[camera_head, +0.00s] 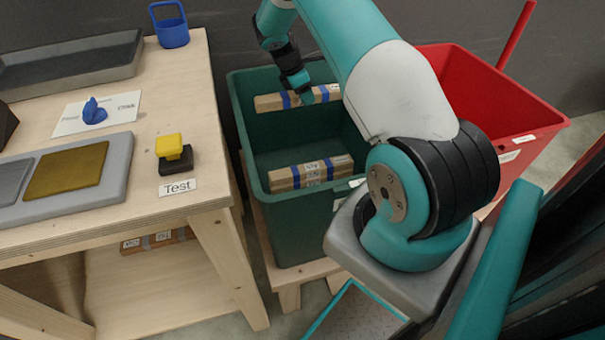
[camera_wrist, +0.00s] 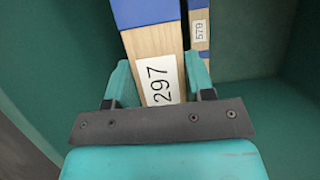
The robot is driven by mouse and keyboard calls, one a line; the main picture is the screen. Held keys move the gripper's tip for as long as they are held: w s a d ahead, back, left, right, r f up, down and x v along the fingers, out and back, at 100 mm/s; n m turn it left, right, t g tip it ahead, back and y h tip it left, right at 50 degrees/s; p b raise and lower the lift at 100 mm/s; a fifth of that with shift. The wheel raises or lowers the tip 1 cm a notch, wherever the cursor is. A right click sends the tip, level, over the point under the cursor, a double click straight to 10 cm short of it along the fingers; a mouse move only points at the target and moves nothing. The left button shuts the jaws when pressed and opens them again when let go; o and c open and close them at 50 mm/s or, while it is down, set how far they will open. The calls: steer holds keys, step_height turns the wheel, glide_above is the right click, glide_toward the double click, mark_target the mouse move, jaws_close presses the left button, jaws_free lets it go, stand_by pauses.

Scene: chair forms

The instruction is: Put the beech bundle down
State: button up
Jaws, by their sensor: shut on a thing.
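A pale wood bundle with blue bands (camera_head: 268,103), which I take to be the beech bundle, is in my gripper (camera_head: 302,92) inside the green bin (camera_head: 247,150), toward its far wall. In the wrist view the fingers of my gripper (camera_wrist: 160,80) stand either side of this bundle (camera_wrist: 148,45), which carries a label reading 297. Whether it touches the bin floor I cannot tell. A second similar bundle (camera_head: 312,173) lies in the bin nearer the front. In the wrist view a bundle labelled 579 (camera_wrist: 199,42) shows beside the held one.
A red bin (camera_head: 455,68) stands right of the green one, partly behind my arm. A wooden table (camera_head: 130,215) at left holds a grey tray (camera_head: 70,62), a blue basket (camera_head: 170,28) and a yellow-black stamp (camera_head: 173,152). Another bundle (camera_head: 158,240) lies on its lower shelf.

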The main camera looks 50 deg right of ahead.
step_height(320, 180, down, 27)
steer(key=b, duration=0.9)
steer(key=shift+a+f+b, duration=0.1)
steer(key=shift+f+b, duration=0.1)
steer(key=shift+b, duration=0.1)
steer(key=shift+f, duration=0.2)
steer(key=o, duration=1.2)
steer(key=shift+r, duration=0.1)
steer(key=p+v, duration=0.2)
steer(key=v, duration=1)
steer(key=shift+r+p, duration=0.1)
steer(key=shift+p, duration=0.3)
